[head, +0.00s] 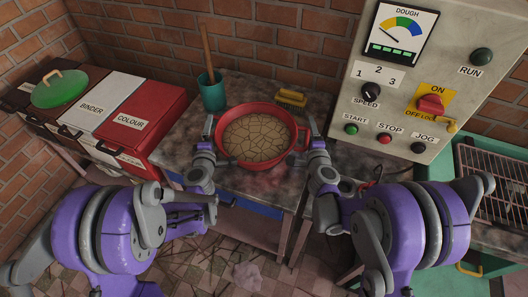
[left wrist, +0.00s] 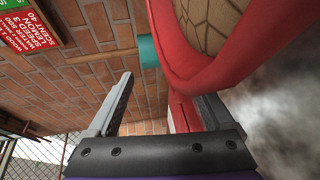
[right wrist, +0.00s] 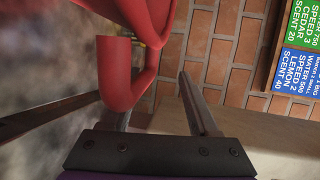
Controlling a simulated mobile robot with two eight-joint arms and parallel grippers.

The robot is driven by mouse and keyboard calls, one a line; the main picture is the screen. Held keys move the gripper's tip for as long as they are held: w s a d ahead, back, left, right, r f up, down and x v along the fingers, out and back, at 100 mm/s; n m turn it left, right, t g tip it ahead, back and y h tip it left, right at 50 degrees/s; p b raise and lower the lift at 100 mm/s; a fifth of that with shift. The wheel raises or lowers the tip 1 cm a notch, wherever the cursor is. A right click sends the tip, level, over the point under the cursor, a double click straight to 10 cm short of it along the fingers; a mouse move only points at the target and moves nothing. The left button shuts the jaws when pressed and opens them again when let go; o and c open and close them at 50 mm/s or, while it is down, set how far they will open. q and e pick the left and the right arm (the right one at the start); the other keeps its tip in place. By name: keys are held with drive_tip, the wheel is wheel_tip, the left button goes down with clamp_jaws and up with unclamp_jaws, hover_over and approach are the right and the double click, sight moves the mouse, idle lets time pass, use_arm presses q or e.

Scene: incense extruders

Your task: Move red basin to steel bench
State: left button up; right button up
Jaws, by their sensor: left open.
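The red basin (head: 287,153), holding cracked brown material (head: 257,136), stands upright on a stained grey bench (head: 262,188). My left gripper (head: 208,124) is at its left side and my right gripper (head: 310,126) at its right side. In the left wrist view the left gripper's fingers (left wrist: 160,100) are apart, with the basin's red rim or handle (left wrist: 205,72) over the right finger. In the right wrist view the right gripper's fingers (right wrist: 158,100) are apart, and a red handle loop (right wrist: 115,72) hangs by the left finger. Contact is unclear. I cannot tell which surface is the steel bench.
A teal cup (head: 213,95) with a wooden stick and a yellow brush (head: 291,98) stand behind the basin. Binder (head: 93,107) and colour (head: 130,122) bins are left. A control panel (head: 410,85) rises at right, beside a green-framed rack (head: 495,180).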

drive_tip(key=o, duration=0.5)
drive_tip(key=shift+c, duration=0.2)
use_arm(q)
drive_tip(key=s+r, duration=0.2)
drive_tip(key=s, duration=0.9)
drive_tip(key=shift+s, duration=0.4)
use_arm(e)
drive_tip(key=shift+s, duration=0.1)
drive_tip(key=s+r, duration=0.2)
drive_tip(key=s, duration=0.9)
drive_tip(key=shift+s, duration=0.35)
